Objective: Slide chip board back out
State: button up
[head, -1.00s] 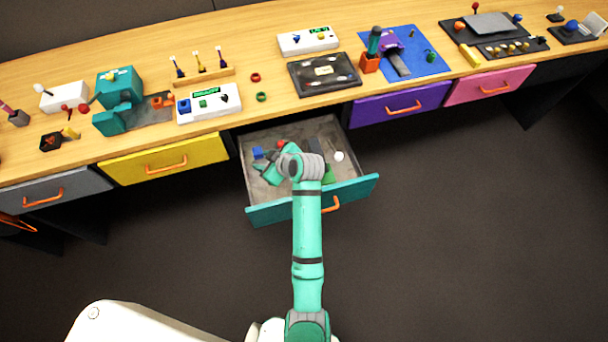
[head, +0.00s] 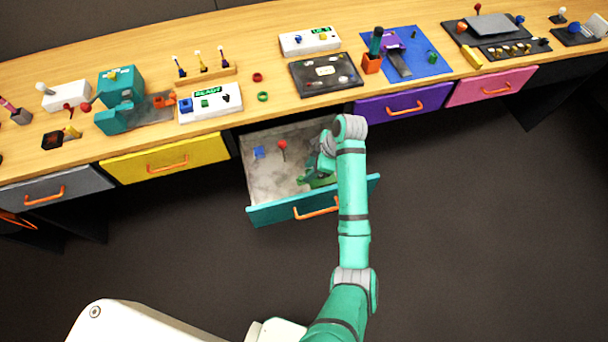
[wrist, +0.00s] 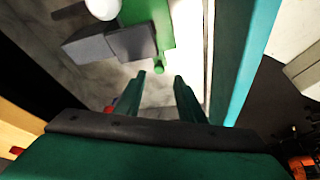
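A green piece, possibly the chip board, lies in the open teal drawer; I cannot be sure what it is. In the wrist view the green piece (wrist: 161,28) stands beside a dark grey block (wrist: 108,43) and a white ball (wrist: 103,7). My gripper (wrist: 161,78) points down into the drawer, its two green fingers apart with nothing between them. The fingertips are close to the near end of the green piece. In the head view my gripper (head: 315,178) is at the drawer's right front, and my arm hides the white ball and grey block.
The teal drawer front (head: 270,213) with its orange handle (head: 317,209) is close to my gripper. Panels and devices stand on the wooden counter (head: 265,35) above.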

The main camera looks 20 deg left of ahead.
aim_at(302, 177)
jog(key=shift+x, duration=2.6)
jog(key=shift+c, duration=0.5)
grip_shut()
jog(key=shift+w+a, duration=0.1)
jog(key=shift+w, duration=0.05)
